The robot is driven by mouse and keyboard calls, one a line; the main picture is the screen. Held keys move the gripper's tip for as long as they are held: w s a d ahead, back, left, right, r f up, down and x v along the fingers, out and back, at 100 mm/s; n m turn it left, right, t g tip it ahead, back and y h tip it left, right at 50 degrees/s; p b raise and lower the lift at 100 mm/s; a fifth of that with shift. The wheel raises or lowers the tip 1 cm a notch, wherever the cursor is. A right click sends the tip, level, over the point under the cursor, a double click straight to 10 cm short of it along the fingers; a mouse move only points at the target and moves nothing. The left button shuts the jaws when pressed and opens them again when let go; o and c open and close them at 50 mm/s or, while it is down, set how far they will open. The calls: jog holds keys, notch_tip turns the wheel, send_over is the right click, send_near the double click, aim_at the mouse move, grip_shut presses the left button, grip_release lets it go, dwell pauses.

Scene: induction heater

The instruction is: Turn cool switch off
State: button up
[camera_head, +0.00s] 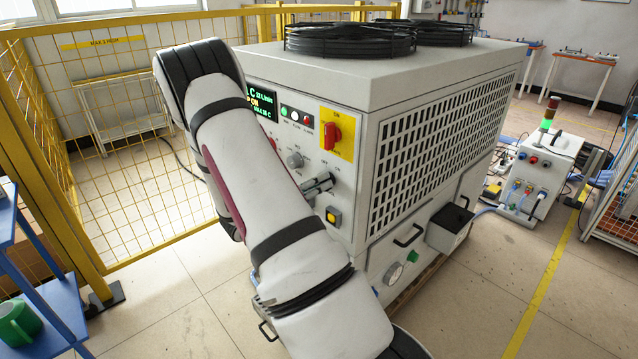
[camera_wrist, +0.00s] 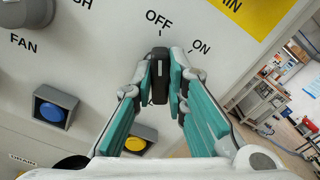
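The switch is a black knob (camera_wrist: 160,76) on the white panel, under the printed OFF and ON labels. Its upper end points toward OFF. Its name label does not show. My gripper (camera_wrist: 161,78) has one teal-padded finger on each side of the knob, and the pads appear to press on it. In the head view my gripper (camera_head: 318,187) is at the front panel of the heater cabinet (camera_head: 360,180). The knob is hardly distinguishable between the fingers there, and my arm covers part of the panel.
A red rotary switch (camera_head: 332,132) on a yellow plate sits above my gripper. A yellow button (camera_head: 333,216) sits below it. A blue button (camera_wrist: 55,107) and a dark knob (camera_wrist: 25,10) are to the left. A yellow mesh fence (camera_head: 130,150) stands at the left.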

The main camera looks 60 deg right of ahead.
grip_shut()
jog(key=shift+m+p, duration=0.4)
jog(key=shift+m, duration=1.6)
jog(key=o, duration=0.8)
grip_release()
jog(key=shift+c, duration=0.2)
jog(key=shift+a, duration=0.1)
jog(key=v, duration=1.2)
jog(key=shift+s, duration=0.1)
